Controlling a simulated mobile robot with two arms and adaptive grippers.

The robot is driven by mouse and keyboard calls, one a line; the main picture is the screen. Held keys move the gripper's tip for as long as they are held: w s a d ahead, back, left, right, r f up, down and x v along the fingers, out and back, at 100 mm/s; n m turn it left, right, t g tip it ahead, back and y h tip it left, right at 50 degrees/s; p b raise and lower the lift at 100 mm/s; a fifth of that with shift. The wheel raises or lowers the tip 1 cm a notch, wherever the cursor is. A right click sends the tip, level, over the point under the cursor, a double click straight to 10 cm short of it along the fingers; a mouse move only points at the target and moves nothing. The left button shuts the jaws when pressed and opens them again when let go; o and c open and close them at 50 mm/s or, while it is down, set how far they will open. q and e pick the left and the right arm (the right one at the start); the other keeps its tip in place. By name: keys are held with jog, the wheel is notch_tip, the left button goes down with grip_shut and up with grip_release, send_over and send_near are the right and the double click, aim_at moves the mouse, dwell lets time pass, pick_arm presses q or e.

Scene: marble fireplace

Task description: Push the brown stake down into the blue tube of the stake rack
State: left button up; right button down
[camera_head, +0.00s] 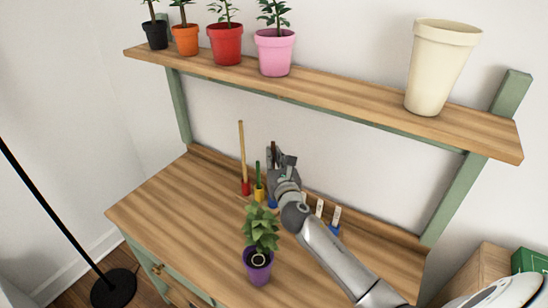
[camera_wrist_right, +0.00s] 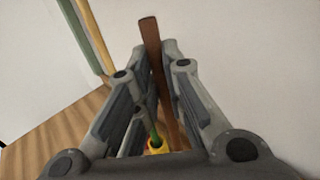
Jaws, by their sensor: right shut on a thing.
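The brown stake (camera_head: 273,146) stands nearly upright at the back of the wooden table, with its top above my right gripper (camera_head: 280,162). In the right wrist view the brown stake (camera_wrist_right: 152,40) stands between the two fingers, and the gripper is shut on it. The blue tube (camera_head: 271,203) shows just below the gripper; the gripper and wrist hide the stake's lower end, so I cannot tell how deep it sits. In the stake rack, the red tube (camera_head: 245,188) holds a tan stake (camera_head: 241,150) and the yellow tube (camera_head: 259,195) a green stake (camera_head: 257,169). My left gripper is out of view.
A plant in a purple pot (camera_head: 258,268) stands in front of the rack, close to my right arm. Small white-and-blue items (camera_head: 335,220) stand right of the arm. A shelf (camera_head: 330,98) with several pots runs above. The table's left part is clear.

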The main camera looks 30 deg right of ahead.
jog(key=shift+f, duration=0.1)
dwell(0.3)
jog(key=shift+f+b, duration=0.4)
jog(key=shift+f, duration=0.35)
jog(key=shift+f+b, duration=0.35)
jog(key=shift+b, duration=0.05)
jog(key=shift+f, duration=0.25)
dwell(0.6)
jog(key=c, duration=1.4)
grip_release()
jog(key=shift+c, duration=0.2)
jog(key=shift+s, duration=0.1)
jog(key=v, duration=1.2)
